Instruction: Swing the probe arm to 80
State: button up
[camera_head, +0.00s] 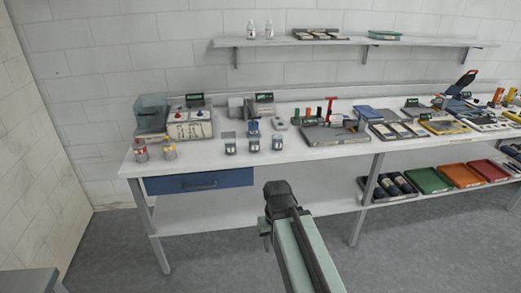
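My gripper (280,193) is a dark shape at the end of my pale green arm, low in the middle of the view. It is in front of the workbench (310,152), apart from everything on it. Its fingers cannot be made out, so I cannot tell if it is open. No part is clearly marked as the probe arm, and the number 80 cannot be read. A grey flat device (335,133) with a small raised part sits right of the middle. A dark blue device with a tilted arm-like part (463,82) stands at the far right.
A blue drawer (200,181) is under the bench's left side. Small jars (253,144) stand near the front edge. Red and yellow bottles (141,150) stand at the left. Coloured trays (430,181) lie on the lower shelf. A wall shelf (345,41) hangs above.

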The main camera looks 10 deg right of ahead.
aim_at(253, 114)
jog(key=z, duration=0.1)
jog(key=i, duration=1)
jog(key=u, duration=0.05)
